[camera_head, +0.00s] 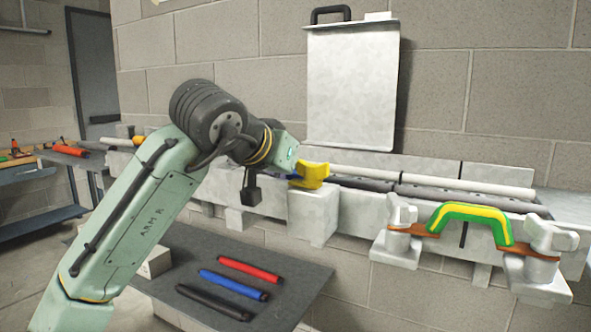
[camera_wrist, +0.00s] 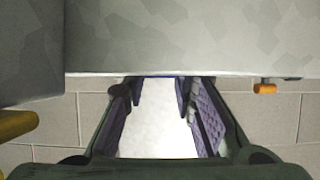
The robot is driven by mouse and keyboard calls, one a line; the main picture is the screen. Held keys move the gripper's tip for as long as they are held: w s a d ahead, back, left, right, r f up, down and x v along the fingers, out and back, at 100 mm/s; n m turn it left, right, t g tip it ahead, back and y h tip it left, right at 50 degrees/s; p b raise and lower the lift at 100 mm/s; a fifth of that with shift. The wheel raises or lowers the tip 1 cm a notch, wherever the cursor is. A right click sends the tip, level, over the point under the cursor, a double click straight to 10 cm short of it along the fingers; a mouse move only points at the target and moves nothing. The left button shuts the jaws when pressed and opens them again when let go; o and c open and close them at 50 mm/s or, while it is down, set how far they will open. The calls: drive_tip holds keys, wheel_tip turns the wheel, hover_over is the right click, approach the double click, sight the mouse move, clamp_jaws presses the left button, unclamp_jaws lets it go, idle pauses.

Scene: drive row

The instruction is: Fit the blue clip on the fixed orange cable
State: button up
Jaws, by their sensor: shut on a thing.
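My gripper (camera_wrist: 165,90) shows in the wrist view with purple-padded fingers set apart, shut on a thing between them. A thin blue edge (camera_wrist: 165,76), which I take for the blue clip, shows at the fingertips; the rest of it is hidden. In the head view my arm hides most of the gripper, left of the yellow saddle. The orange cable (camera_head: 431,234) shows at the right, held at two white posts (camera_head: 400,232) (camera_head: 545,252). A green arch with a yellow stripe (camera_head: 468,216) stands over the cable between the posts. My gripper is well left of the cable.
The yellow saddle (camera_head: 312,174) sits on a pale block (camera_head: 312,217) beside my gripper. A pale rod (camera_head: 440,180) runs along the bench. A grey panel (camera_head: 352,85) stands at the wall. Red (camera_head: 249,269), blue (camera_head: 233,282) and black rods (camera_head: 212,300) lie on a low dark shelf.

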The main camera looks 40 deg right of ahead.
drive_tip(key=shift+s+f, duration=0.1)
drive_tip(key=shift+f, duration=0.6)
drive_tip(key=o, duration=0.9)
drive_tip(key=shift+o, duration=0.2)
drive_tip(key=shift+r, duration=0.4)
drive_tip(key=shift+a+r, duration=0.2)
drive_tip(key=shift+a, duration=0.05)
drive_tip(key=b+v, duration=0.2)
drive_tip(key=v, duration=0.9)
drive_tip(key=shift+a+r, duration=0.25)
drive_tip(key=shift+r, duration=0.15)
